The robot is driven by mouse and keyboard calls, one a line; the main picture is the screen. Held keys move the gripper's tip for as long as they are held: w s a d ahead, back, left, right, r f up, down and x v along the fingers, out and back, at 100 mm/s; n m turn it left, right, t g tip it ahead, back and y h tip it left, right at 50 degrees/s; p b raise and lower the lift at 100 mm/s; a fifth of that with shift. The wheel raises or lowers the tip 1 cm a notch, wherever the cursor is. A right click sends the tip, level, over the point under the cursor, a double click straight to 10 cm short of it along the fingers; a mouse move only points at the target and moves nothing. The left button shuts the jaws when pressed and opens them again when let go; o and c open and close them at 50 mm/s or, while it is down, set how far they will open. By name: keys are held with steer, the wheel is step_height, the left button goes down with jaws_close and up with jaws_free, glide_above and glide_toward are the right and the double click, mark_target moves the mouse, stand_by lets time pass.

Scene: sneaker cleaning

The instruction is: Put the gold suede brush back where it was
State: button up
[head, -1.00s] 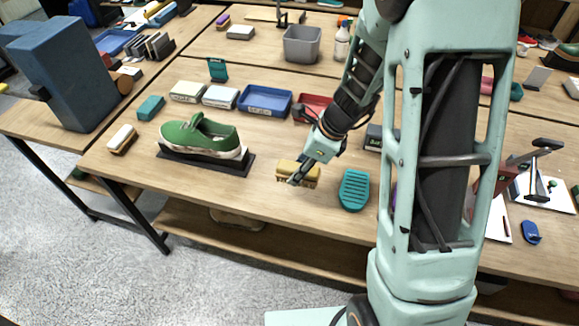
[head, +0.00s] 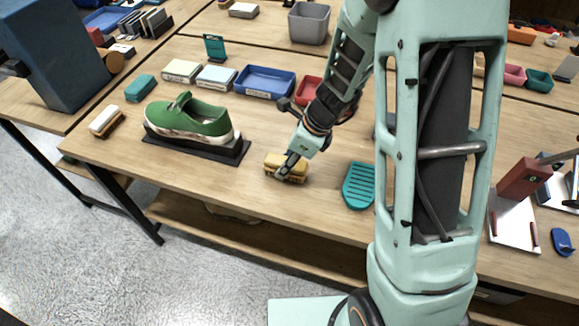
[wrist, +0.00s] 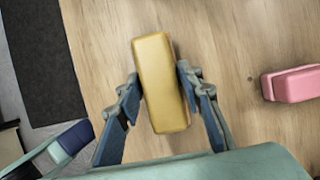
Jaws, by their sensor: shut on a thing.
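The gold suede brush (head: 298,170) is at the front part of the wooden table, between the shoe stand and a teal ridged pad. My gripper (head: 289,162) reaches down onto it from the upper right and is shut on it. In the wrist view the gold brush (wrist: 162,75) sits between the two fingers, which press its long sides. Its underside is hidden there, and I cannot tell whether it touches the table. The green sneaker (head: 192,117) rests on a dark stand (head: 225,152) to the left.
The teal ridged pad (head: 358,186) lies right of the brush. A blue tray (head: 265,82), a red tray (head: 308,91) and boxes stand behind. A white-and-brown brush (head: 106,122) lies at the left edge. A pink block (wrist: 292,83) shows in the wrist view. Bare wood surrounds the gold brush.

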steer(key=shift+f, duration=0.3)
steer(key=shift+f, duration=0.15)
steer(key=o, duration=1)
steer(key=shift+r, duration=0.45)
steer(key=p+v, duration=0.2)
steer(key=v, duration=0.9)
steer(key=shift+d+r+p, duration=0.1)
steer(key=shift+r+p, duration=0.15)
steer(key=shift+p, duration=0.1)
